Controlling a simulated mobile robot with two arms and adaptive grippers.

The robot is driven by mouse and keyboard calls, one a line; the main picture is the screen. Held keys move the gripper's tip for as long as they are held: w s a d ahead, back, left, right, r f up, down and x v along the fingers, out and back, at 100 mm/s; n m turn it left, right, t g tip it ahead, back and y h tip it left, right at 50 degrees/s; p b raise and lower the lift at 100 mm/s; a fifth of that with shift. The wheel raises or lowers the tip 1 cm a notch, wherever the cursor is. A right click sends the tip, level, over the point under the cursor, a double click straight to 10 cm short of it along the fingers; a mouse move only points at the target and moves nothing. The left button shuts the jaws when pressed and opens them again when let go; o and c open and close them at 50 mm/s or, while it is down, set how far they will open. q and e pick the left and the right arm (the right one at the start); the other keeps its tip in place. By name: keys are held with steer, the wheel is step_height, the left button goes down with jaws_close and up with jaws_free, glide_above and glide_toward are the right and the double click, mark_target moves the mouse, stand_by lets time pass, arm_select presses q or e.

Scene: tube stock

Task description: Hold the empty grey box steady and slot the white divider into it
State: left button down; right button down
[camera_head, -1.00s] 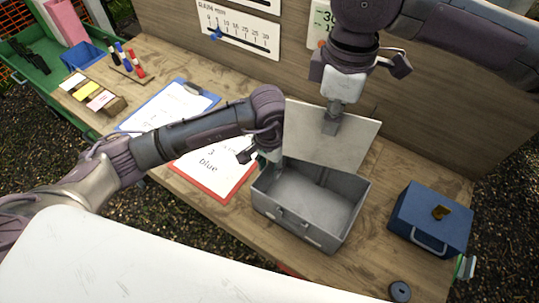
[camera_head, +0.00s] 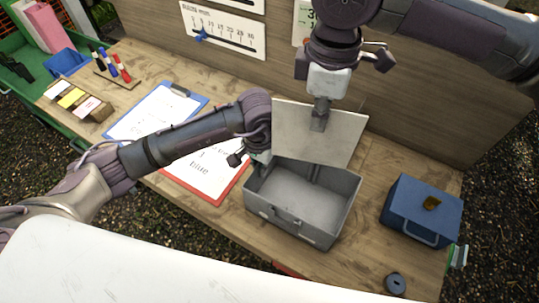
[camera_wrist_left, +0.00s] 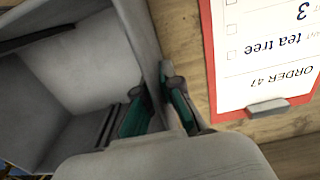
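The grey box (camera_head: 285,228) stands open and empty on the bench, with narrow upright rails on its inner wall. My left gripper (camera_head: 260,158) is at the box's left far corner. In the left wrist view its fingers (camera_wrist_left: 157,92) straddle the box wall (camera_wrist_left: 139,35), one inside and one outside, closed on it. My right gripper (camera_head: 319,122) is shut on the top part of the white divider (camera_head: 345,135). The divider hangs upright at the far side of the box, its lower edge near the far rim. I cannot tell whether that edge is inside the box.
A blue box with a handle (camera_head: 420,208) stands to the right, with a black disc (camera_head: 395,284) nearer. A red clipboard (camera_head: 218,198) lies close to the grey box's left, and a blue clipboard (camera_head: 203,100) further back. A wooden panel (camera_head: 440,130) rises behind.

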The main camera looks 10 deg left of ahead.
steer(key=n, duration=1.5)
glide_above(309, 161)
steer(key=shift+w+f, duration=0.2)
steer(key=shift+f, duration=3.75)
steer(key=shift+f, duration=0.85)
steer(key=shift+f, duration=1.4)
steer(key=shift+f, duration=0.1)
